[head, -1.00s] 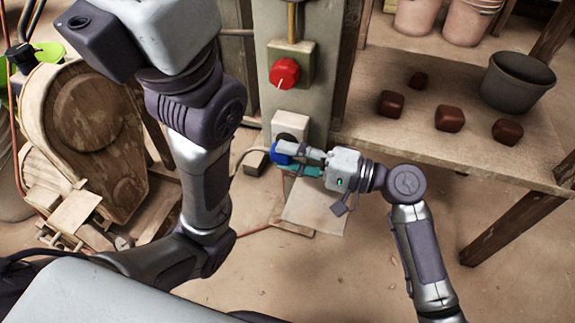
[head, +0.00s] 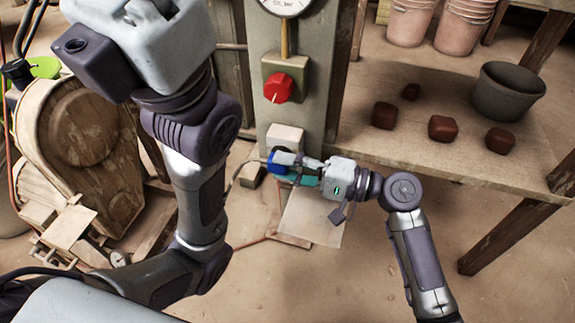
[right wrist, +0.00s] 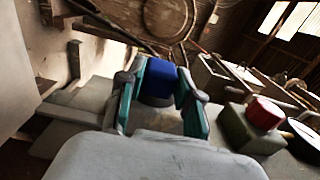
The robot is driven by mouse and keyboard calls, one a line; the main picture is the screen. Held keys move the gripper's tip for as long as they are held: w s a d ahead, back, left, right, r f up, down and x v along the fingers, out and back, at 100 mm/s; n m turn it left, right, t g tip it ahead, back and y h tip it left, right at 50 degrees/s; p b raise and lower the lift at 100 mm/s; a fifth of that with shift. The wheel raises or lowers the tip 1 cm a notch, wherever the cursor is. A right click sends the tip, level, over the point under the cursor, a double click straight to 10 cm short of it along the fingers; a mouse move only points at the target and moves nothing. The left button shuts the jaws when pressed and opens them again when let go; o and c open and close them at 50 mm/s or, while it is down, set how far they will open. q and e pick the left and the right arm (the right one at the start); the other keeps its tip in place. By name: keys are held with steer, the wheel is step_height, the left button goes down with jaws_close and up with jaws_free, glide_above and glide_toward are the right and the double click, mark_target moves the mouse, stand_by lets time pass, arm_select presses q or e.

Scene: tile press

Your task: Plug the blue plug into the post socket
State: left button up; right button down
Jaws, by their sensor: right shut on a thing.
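The blue plug (head: 273,161) is held in my right gripper (head: 288,165), in front of the lower part of the post. The gripper is shut on it, and its teal fingers show on both sides of the plug (right wrist: 158,82) in the right wrist view. The post socket (head: 285,138) is a pale box low on the post. The plug and fingers overlap its lower front, so its opening is mostly hidden. I cannot tell whether the plug touches it. My left gripper's body (head: 140,30) is at the top left; its fingertips are not visible.
A red knob (head: 278,88) sits above the socket, with a gauge (head: 285,4) higher up. A wooden table (head: 400,155) with dark red blocks and a grey pot (head: 508,92) stands at right. A wooden machine (head: 85,140) is at left.

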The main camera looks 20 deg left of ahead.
stand_by(0.5)
steer(key=shift+p, duration=0.3)
steer(key=shift+w, duration=0.4)
stand_by(0.4)
steer(key=c, duration=0.7)
jaws_free()
